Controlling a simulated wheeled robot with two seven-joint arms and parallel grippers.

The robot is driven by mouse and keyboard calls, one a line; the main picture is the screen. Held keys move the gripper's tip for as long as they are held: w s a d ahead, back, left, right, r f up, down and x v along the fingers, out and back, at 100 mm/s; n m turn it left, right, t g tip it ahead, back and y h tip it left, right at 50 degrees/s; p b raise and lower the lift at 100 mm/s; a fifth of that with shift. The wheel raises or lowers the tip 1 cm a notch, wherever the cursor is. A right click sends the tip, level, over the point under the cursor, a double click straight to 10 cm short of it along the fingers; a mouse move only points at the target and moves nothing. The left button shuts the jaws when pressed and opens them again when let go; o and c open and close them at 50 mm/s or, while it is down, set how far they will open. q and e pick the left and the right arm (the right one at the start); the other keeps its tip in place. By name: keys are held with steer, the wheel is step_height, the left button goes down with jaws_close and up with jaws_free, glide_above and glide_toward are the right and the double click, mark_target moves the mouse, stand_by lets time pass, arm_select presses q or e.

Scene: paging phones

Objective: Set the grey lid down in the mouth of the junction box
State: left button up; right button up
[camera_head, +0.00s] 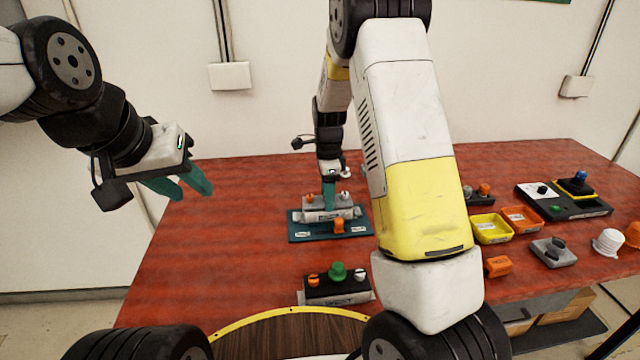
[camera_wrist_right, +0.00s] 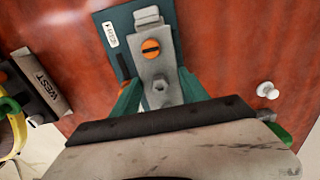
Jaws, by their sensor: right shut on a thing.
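The grey lid (camera_wrist_right: 157,68) appears to be the narrow grey piece with an orange slotted screw and a grey hex nut. It also shows in the head view (camera_head: 316,204), over a teal base (camera_head: 300,235) with white labels. My right gripper (camera_head: 329,205) points down at it; in the right wrist view its green fingers (camera_wrist_right: 160,92) lie on either side of the piece, shut on it. I cannot pick out the junction box's mouth, nor tell whether the lid is seated or held just above. My left gripper (camera_head: 196,192) is open and empty, above the table's left edge.
A black box (camera_head: 337,290) with orange, green and white knobs stands nearer me. The red table's left part (camera_head: 215,250) is clear.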

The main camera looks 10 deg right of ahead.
steer(key=shift+f, duration=0.2)
steer(key=o, duration=1.5)
steer(key=shift+o, duration=0.6)
steer(key=shift+o, duration=1.1)
steer(key=shift+r, duration=0.15)
steer(key=shift+r, duration=3.05)
